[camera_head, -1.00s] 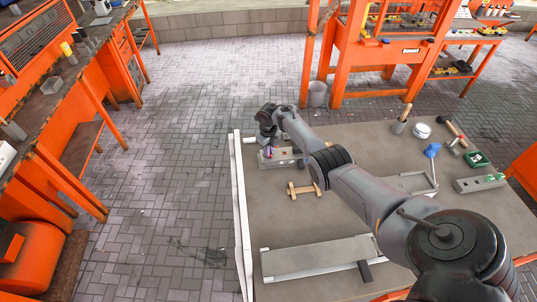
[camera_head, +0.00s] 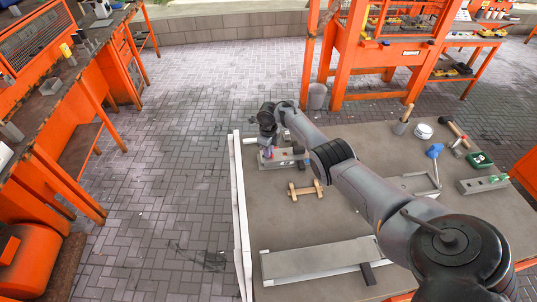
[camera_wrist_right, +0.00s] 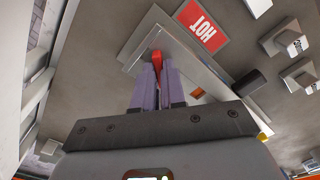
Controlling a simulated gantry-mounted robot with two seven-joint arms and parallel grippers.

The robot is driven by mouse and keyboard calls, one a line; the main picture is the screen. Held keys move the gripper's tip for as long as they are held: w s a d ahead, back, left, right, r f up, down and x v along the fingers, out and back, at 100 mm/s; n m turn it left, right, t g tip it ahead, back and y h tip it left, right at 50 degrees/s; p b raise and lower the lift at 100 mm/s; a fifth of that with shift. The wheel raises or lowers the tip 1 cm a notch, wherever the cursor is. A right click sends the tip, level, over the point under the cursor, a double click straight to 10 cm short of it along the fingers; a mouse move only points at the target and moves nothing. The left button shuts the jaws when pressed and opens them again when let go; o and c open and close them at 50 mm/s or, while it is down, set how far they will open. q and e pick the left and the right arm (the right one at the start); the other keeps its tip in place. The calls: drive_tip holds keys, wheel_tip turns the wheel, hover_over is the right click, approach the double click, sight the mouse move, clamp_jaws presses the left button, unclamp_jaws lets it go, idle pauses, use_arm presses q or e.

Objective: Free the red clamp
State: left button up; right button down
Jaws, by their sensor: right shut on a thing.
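The red clamp (camera_wrist_right: 157,62) shows in the right wrist view as a narrow red piece between the purple fingertips of my right gripper (camera_wrist_right: 158,78). The fingers are shut on it, and they hide most of its shape. Behind it lies a long grey metal bar or plate (camera_wrist_right: 178,50). Whether the clamp still touches this bar I cannot tell. In the head view my right gripper (camera_head: 267,152) points down at the left end of a grey block (camera_head: 290,162) near the table's far left corner. My left gripper is in neither view.
A red HOT sign (camera_wrist_right: 202,27) lies near the bar. A wooden piece (camera_head: 306,190) sits in front of the block. A long grey plate (camera_head: 315,260) lies nearer. White rails (camera_head: 240,215) edge the table's left side. A blue-headed tool (camera_head: 435,151) stands at right.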

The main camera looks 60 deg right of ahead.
drive_tip(key=shift+f+n+b, duration=0.1)
drive_tip(key=shift+n+b, duration=1.15)
drive_tip(key=shift+n, duration=0.35)
drive_tip(key=shift+n+b, duration=0.6)
drive_tip(key=shift+b, duration=0.15)
drive_tip(key=c, duration=1.1)
unclamp_jaws()
drive_tip(key=shift+o, duration=0.2)
drive_tip(key=shift+r, duration=0.25)
drive_tip(key=shift+r+p, duration=0.6)
drive_tip(key=shift+p, duration=0.05)
wheel_tip(320, 180, up, 6)
drive_tip(key=p, duration=0.4)
drive_tip(key=shift+f+p, duration=0.2)
drive_tip(key=shift+p, duration=0.1)
